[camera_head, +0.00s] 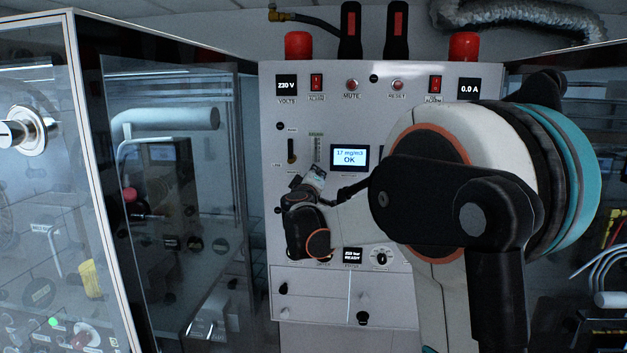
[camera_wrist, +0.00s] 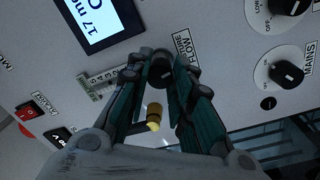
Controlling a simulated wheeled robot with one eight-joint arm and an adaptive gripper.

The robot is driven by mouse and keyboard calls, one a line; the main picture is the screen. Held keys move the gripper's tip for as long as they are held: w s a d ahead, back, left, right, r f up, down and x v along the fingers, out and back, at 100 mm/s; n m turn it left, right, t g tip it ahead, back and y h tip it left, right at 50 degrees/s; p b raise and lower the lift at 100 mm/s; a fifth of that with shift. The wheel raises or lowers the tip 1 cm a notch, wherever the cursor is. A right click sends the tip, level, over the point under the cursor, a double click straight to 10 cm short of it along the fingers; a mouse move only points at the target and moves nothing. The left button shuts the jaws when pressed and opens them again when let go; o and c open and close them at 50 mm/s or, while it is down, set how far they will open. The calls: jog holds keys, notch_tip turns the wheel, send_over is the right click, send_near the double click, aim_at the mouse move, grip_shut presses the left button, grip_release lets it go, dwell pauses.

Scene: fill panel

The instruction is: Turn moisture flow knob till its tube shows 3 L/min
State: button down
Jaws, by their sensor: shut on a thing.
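The moisture flow knob (camera_wrist: 161,74) is a small dark round knob beside its FLOW label in the wrist view. My gripper (camera_wrist: 161,68) has its two teal-padded fingers on either side of it, shut on it. In the head view my wrist and arm cover the knob. The flow tube (camera_wrist: 104,80) is a pale strip with a numbered scale, just left of the fingers in the wrist view, partly covered by one finger. It also shows upright in the head view (camera_head: 317,148). Its level is too small to read.
The display (camera_head: 349,157) reads 17 mg/m3 OK. In the wrist view a MAINS knob (camera_wrist: 287,74) is to the right, and a yellow cylindrical part (camera_wrist: 154,117) shows between my fingers. A glass cabinet (camera_head: 180,170) stands left of the panel.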

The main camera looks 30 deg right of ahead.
jog(key=c, duration=1.4)
grip_release()
jog(key=shift+r, duration=0.1)
jog(key=v, duration=1.2)
jog(key=shift+s+a, duration=0.2)
jog(key=shift+s, duration=0.15)
